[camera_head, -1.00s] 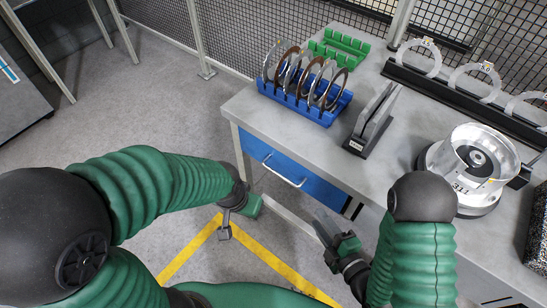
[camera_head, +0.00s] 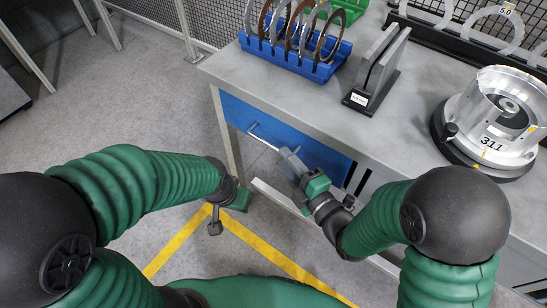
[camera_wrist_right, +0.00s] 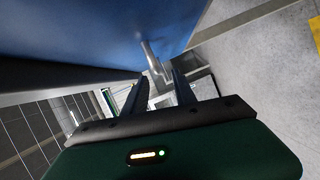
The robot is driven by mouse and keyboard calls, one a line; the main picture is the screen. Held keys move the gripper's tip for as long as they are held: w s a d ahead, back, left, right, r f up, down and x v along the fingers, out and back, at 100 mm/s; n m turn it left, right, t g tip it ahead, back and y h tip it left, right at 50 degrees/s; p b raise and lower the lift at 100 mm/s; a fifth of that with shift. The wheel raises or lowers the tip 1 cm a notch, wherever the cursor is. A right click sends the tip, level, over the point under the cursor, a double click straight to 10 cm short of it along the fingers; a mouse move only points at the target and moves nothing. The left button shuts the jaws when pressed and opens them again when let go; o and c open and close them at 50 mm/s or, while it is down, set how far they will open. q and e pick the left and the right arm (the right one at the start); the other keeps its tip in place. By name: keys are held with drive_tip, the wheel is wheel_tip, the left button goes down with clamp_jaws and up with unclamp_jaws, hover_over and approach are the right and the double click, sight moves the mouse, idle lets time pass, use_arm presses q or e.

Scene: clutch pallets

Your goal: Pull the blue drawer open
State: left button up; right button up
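The blue drawer (camera_head: 323,158) sits under the front edge of the grey table, its front appearing flush with the frame. Its silver bar handle (camera_head: 262,137) is partly covered by my right gripper (camera_head: 289,160), which is at the handle's right part. In the right wrist view the handle (camera_wrist_right: 153,58) shows near and between the two spread fingertips, with a gap visible between the fingers. Whether the fingers touch it is not clear. My left gripper (camera_head: 215,224) hangs low, left of the drawer and apart from it; its fingers are not clear.
On the grey table (camera_head: 225,68) stand a blue rack (camera_head: 322,70) with several rings, a dark grey holder (camera_head: 373,80) and a silver clutch housing (camera_head: 495,110). A table leg (camera_head: 228,135) stands left of the drawer. The floor before the drawer looks clear.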

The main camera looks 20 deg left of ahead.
sight(273, 146)
drive_tip(key=x, duration=0.6)
drive_tip(key=shift+w+a, duration=0.15)
drive_tip(key=shift+a, duration=0.25)
drive_tip(key=shift+d, duration=0.2)
drive_tip(key=shift+c, duration=0.7)
clamp_jaws()
drive_tip(key=shift+f, duration=0.1)
drive_tip(key=shift+f, duration=0.1)
